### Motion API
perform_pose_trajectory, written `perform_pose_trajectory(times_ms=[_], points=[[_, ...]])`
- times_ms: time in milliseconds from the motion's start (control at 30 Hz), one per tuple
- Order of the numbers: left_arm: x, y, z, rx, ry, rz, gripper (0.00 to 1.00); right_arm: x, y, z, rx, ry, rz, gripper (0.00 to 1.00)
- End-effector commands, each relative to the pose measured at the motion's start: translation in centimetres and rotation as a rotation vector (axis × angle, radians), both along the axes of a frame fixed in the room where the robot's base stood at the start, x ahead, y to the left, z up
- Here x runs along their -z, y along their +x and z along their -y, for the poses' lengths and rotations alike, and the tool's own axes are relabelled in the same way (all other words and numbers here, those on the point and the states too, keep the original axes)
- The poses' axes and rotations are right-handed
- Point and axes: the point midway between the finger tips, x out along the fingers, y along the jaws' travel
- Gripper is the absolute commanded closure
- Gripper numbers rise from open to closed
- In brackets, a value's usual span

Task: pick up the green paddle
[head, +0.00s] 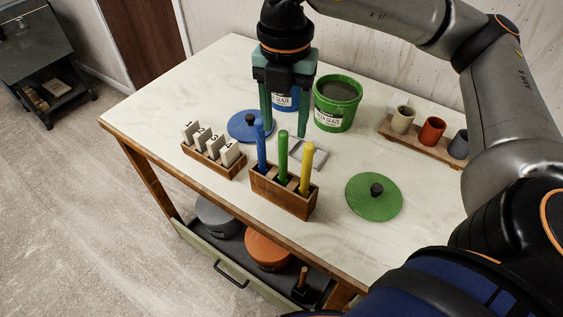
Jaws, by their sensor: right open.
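The green paddle (282,156) stands upright in a wooden holder (270,190), between a blue paddle (260,145) and a yellow paddle (306,167). Only its upper part shows; the lower end is hidden in the holder. My right gripper (284,128) points down over the table behind the holder, its two green fingers spread apart. It holds nothing that I can see. In the picture its fingers are just above and behind the paddles, apart from the green one as far as I can tell. My left gripper is not in view.
A green glaze bucket (338,103) and a partly hidden blue one (285,101) stand behind. Blue (249,126) and green (374,197) lids lie on the table. Numbered tiles (211,145) stand left, small cups (431,131) right. An open drawer (232,262) holds tubs below.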

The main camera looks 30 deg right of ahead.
Motion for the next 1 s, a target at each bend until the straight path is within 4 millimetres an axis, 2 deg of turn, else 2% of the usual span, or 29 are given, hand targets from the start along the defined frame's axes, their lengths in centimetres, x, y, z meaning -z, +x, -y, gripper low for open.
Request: perform_pose_trajectory(times_ms=[100, 367, 600, 900, 1000], points=[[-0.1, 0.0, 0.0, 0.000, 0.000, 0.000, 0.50, 1.8, 0.0, 0.0, 0.000, 0.001, -0.002, 0.44], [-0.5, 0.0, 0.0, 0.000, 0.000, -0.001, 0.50, 3.9, 0.0, -0.1, -0.002, 0.002, -0.003, 0.44], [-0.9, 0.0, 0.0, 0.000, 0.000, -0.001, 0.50, 7.3, 0.0, -0.1, -0.003, 0.002, -0.003, 0.44], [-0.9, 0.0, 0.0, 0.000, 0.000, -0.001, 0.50, 7.9, 0.0, -0.1, -0.004, 0.004, 0.000, 0.44], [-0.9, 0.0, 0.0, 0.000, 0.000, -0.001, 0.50, 7.9, 0.0, -0.1, -0.003, 0.004, 0.000, 0.55]])
